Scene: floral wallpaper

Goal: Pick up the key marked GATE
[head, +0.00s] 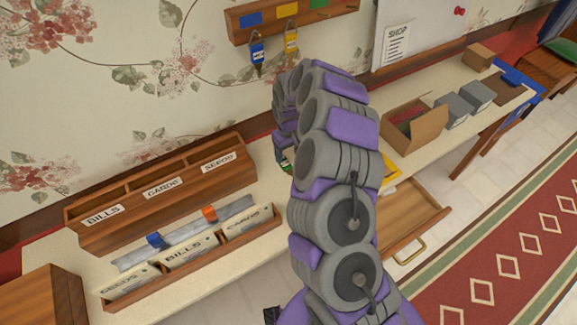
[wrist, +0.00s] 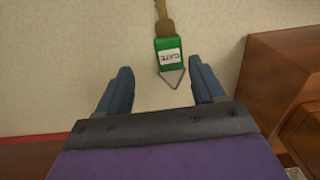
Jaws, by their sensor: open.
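The key with the green tag marked GATE (wrist: 167,55) lies on the pale tabletop in the wrist view. Its brass shaft points to the top edge and its wire ring toward my gripper. My gripper (wrist: 160,67) is open, its two blue-grey fingers apart with the tag and ring near the gap between their tips. Nothing is held. In the head view my arm hides most of this spot; a small bit of green shows at the arm's left edge.
A wall rack (head: 290,17) holds a blue-tagged key (head: 257,53) and a yellow-tagged key (head: 291,40). A wooden sorter (head: 165,190) and card tray (head: 190,262) stand left. An open drawer (head: 408,220) and cardboard box (head: 415,128) are right. Brown wood (wrist: 285,90) stands right in the wrist view.

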